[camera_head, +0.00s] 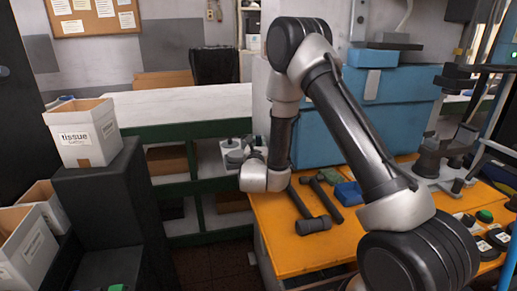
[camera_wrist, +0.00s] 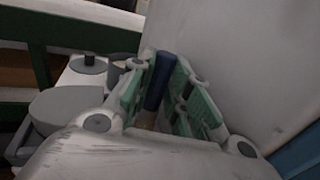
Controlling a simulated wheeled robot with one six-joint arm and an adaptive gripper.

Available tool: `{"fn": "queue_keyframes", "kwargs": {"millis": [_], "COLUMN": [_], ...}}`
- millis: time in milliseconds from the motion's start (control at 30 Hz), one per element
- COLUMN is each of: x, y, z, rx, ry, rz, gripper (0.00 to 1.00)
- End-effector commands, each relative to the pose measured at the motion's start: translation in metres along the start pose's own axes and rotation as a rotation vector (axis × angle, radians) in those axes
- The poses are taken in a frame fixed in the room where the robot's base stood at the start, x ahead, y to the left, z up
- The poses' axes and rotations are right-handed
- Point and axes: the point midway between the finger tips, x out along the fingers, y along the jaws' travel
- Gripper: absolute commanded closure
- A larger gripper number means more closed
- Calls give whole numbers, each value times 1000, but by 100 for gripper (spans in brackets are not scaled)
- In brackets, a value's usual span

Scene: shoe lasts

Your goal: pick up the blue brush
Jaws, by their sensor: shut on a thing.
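The blue brush (camera_wrist: 159,82) stands between the two green-padded fingers of my gripper (camera_wrist: 163,70) in the wrist view. My gripper is shut on it. Its blue part shows between the pads, and a tan part shows lower down, close to the palm. The rest of the brush is hidden by the fingers. In the head view my arm reaches over the left edge of the orange bench top, and the fingers and brush cannot be made out there.
Hammers (camera_head: 312,225) and a small blue object (camera_head: 348,194) lie on the orange bench top (camera_head: 285,252). A pale wall or panel (camera_wrist: 235,60) is close right of my fingers. Grey round parts (camera_wrist: 88,66) are at left. A tissue box (camera_head: 84,133) stands far left.

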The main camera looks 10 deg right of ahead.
Motion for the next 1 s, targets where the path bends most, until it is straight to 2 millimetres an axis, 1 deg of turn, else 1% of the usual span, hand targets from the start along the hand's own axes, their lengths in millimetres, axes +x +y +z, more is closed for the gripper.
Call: {"fn": "queue_keyframes", "kwargs": {"millis": [133, 233, 567, 600, 767, 867, 1000], "x": [-1, -1, -1, -3, -14, -24, -37], "y": [3, 4, 4, 9, 44, 71, 112], "z": [6, 16, 71, 73, 70, 70, 69], "rx": [1, 2, 2, 1, 0, 1, 1], "ry": [-2, -3, -4, -2, -1, -1, 0], "rz": [1, 0, 0, 3, 7, 8, 8], "gripper": [100, 100, 100, 100, 100, 100, 100]}}
